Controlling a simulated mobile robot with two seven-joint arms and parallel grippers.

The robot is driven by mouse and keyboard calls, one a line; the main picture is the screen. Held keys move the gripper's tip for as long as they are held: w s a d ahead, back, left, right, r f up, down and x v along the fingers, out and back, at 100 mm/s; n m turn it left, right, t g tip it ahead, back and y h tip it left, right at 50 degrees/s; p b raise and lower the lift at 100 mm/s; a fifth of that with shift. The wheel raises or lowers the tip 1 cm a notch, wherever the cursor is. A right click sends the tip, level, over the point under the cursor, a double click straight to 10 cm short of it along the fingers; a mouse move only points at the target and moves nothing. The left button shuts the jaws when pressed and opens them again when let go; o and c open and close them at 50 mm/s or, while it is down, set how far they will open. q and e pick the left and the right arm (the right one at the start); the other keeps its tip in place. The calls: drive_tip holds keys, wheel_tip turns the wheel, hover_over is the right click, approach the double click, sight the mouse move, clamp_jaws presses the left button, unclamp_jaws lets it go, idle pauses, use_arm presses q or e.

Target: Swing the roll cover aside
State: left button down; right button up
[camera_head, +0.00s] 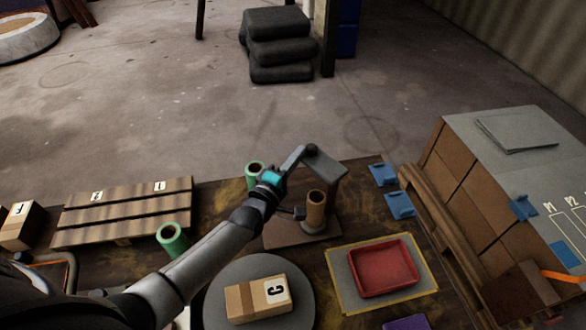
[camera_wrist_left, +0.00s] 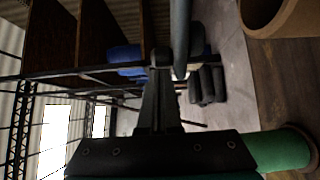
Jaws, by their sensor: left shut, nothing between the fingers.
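The roll cover appears to be the dark grey flat plate (camera_head: 327,168) at the back of a small stand, beside and behind an upright brown roll (camera_head: 315,212). The roll also shows at the top right of the left wrist view (camera_wrist_left: 277,14). My left gripper (camera_head: 298,158) reaches in from the left, past the teal band, with its tip at the cover's upper left corner. In the left wrist view its fingers (camera_wrist_left: 165,68) are together and empty, beside a grey bar (camera_wrist_left: 180,35). I cannot tell whether they touch the bar. My right gripper is not in view.
A green roll (camera_head: 254,172) stands close behind my left wrist; another (camera_head: 172,239) is left of my forearm. A boxed package (camera_head: 258,299) on a round grey plate and a red tray (camera_head: 383,268) lie in front. Blue clips (camera_head: 400,205) and stacked cartons (camera_head: 470,190) are at right.

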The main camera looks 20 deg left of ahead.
use_arm(q)
drive_tip(key=s+a+p, duration=0.1)
drive_tip(key=s, duration=1.4)
drive_tip(key=shift+a, duration=0.4)
